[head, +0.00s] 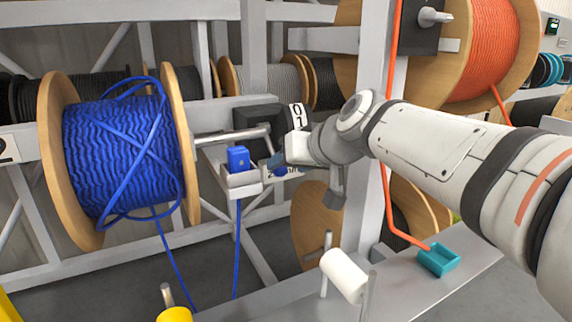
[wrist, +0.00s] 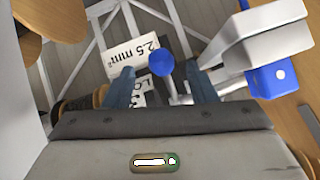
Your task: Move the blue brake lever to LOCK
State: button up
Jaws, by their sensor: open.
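The brake lever shows in the wrist view as a round blue knob (wrist: 160,64), with a pale shaft partly visible below it. My gripper (wrist: 160,88) is open, with one blue-grey finger on each side of the knob. I see gaps between the knob and both fingers, but cannot tell how deep the knob sits between them. A white label starting with "LO" (wrist: 143,88) lies behind the left finger, which partly covers it. In the head view my gripper (head: 277,164) is beside the blue reel's bracket, and the lever cannot be made out clearly there.
The blue cable reel (head: 118,155) stands at the left. A blue block (head: 238,158) sits in a white holder (head: 242,182) close to my gripper. A white post (head: 375,80) and orange cable (head: 389,190) stand by my arm.

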jog(key=v, duration=0.2)
jog(key=shift+s+d+r, duration=0.2)
jog(key=shift+s, duration=0.05)
jog(key=shift+r, duration=0.1)
